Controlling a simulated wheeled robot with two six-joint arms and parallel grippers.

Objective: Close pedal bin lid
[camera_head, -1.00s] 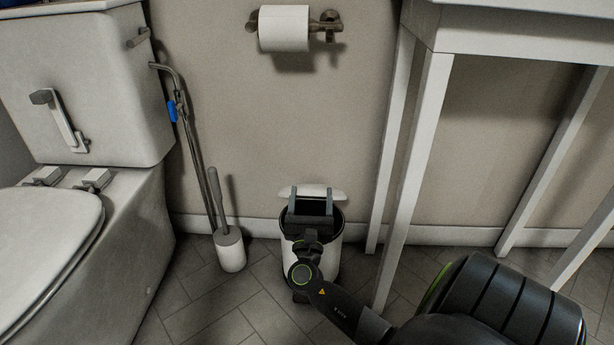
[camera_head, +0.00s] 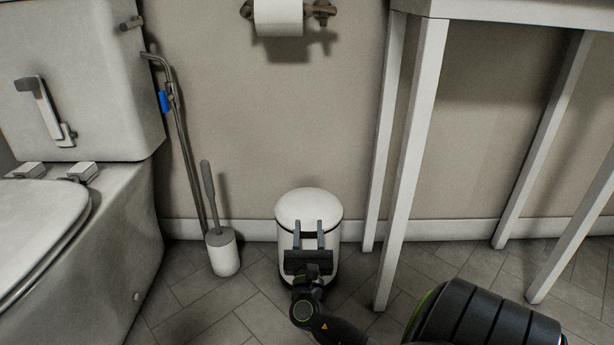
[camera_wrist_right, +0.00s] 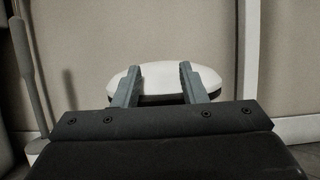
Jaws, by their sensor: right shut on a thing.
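The white pedal bin (camera_head: 331,255) stands upright on the floor by the wall. Its white domed lid (camera_head: 308,204) lies down over the top, with a dark line under the front edge. My right gripper (camera_head: 308,224) is in front of the bin, its fingertips at the lid's front edge. It is shut on the lid, with its two grey fingers spaced apart. In the right wrist view the lid (camera_wrist_right: 153,80) shows between and beyond the fingers. The lower front of the bin is partly hidden by my gripper. My left gripper is not in view.
A toilet brush in a white holder (camera_head: 223,252) stands left of the bin, with the toilet (camera_head: 90,230) farther left. A white table leg (camera_head: 410,170) rises close on the right. A toilet roll (camera_head: 278,17) hangs above.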

